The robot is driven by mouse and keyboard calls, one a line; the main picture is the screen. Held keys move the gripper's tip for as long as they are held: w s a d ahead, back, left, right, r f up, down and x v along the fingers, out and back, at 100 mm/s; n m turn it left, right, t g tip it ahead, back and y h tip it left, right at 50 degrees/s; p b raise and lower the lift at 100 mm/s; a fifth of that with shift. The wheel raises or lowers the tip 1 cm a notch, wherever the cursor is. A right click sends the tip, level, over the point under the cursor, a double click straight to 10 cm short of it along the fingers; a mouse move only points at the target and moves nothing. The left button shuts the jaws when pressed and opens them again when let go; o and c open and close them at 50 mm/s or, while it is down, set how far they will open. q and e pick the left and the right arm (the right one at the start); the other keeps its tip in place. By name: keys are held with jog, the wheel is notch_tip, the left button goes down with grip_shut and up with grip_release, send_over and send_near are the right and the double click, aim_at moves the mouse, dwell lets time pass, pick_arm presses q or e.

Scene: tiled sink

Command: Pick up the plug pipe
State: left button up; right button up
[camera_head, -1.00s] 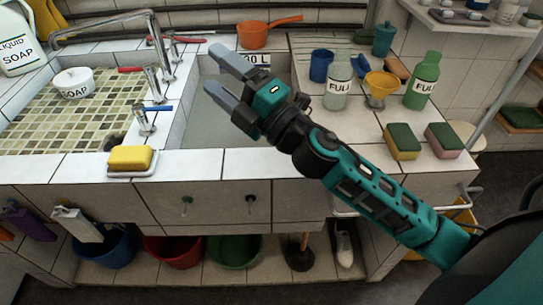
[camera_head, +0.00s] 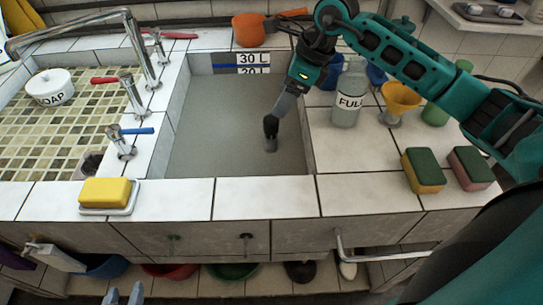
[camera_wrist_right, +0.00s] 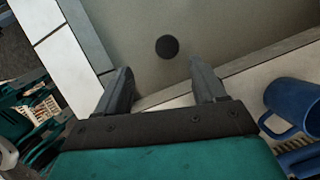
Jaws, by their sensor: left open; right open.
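A dark, upright plug pipe (camera_head: 270,128) appears to stand in the sink basin (camera_head: 215,135); its lower part looks grey and is hard to make out. In the right wrist view a round dark end, apparently the top of the plug pipe (camera_wrist_right: 167,47), shows just beyond and between the fingertips. My right gripper (camera_head: 280,107) reaches down into the basin just above it. In the wrist view the right gripper (camera_wrist_right: 160,72) is open and empty.
A bottle marked FULL (camera_head: 349,95), a yellow funnel (camera_head: 400,95) and sponges (camera_head: 424,170) stand right of the basin. A blue mug (camera_wrist_right: 292,104) is close to the right finger. Taps (camera_head: 122,143) and an orange pan (camera_head: 249,30) border the basin.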

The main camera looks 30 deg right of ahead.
aim_at(267, 128)
jog(key=x, duration=0.6)
jog(key=shift+w+d+f, duration=0.2)
jog(key=shift+w+f, duration=0.05)
jog(key=shift+f, duration=0.05)
jog(key=shift+d+x, duration=0.15)
jog(key=shift+x, duration=1.4)
jog(key=shift+d+x, duration=0.15)
jog(key=shift+x, duration=1.4)
jog(key=shift+f, duration=0.1)
grip_shut()
